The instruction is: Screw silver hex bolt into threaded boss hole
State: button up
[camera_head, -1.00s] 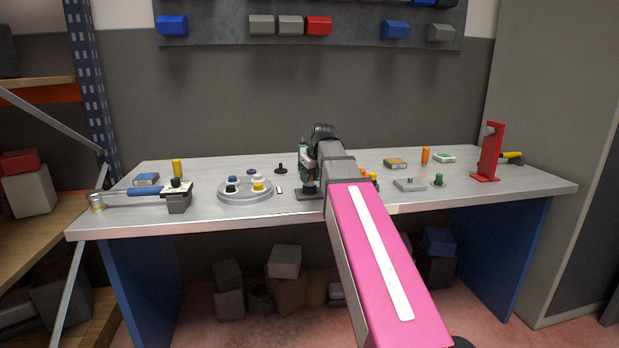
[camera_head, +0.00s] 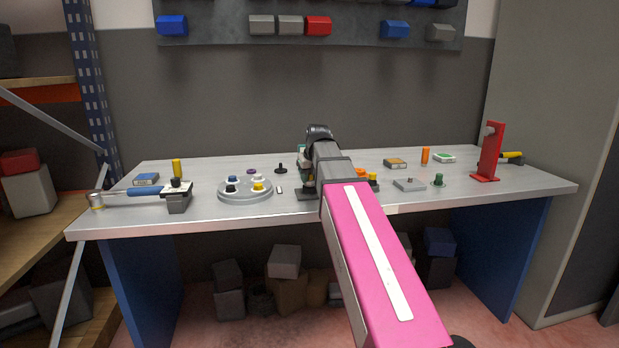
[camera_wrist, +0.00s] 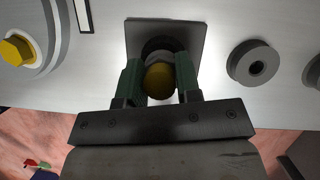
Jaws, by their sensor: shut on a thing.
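My gripper (camera_wrist: 159,72) points down at the bench, its two green fingers shut on either side of a bolt (camera_wrist: 158,81). The bolt has a rounded brownish-yellow top and a grey collar; I cannot make out a hex shape. It stands over a dark round boss (camera_wrist: 158,44) on a square grey plate (camera_wrist: 190,30). The bolt hides the hole, so I cannot tell how deep it sits. In the head view my gripper (camera_head: 308,180) is mostly hidden by my arm, above the dark plate (camera_head: 304,195).
A grey ring-shaped part (camera_wrist: 253,64) lies right of the plate in the wrist view. A round grey tray (camera_head: 245,196) with coloured pieces stands to the left. A red stand (camera_head: 489,155) is at the right. A blue-handled tool (camera_head: 146,191) lies at the far left.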

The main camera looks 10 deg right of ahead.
jog(key=o, duration=0.6)
jog(key=shift+c, duration=0.2)
jog(key=shift+n+y, duration=0.3)
jog(key=shift+n, duration=0.6)
jog(key=shift+n+y, duration=0.3)
jog(key=shift+n, duration=0.5)
jog(key=shift+n+g+y, duration=0.3)
jog(key=shift+n+g, duration=0.2)
jog(key=shift+n, duration=0.4)
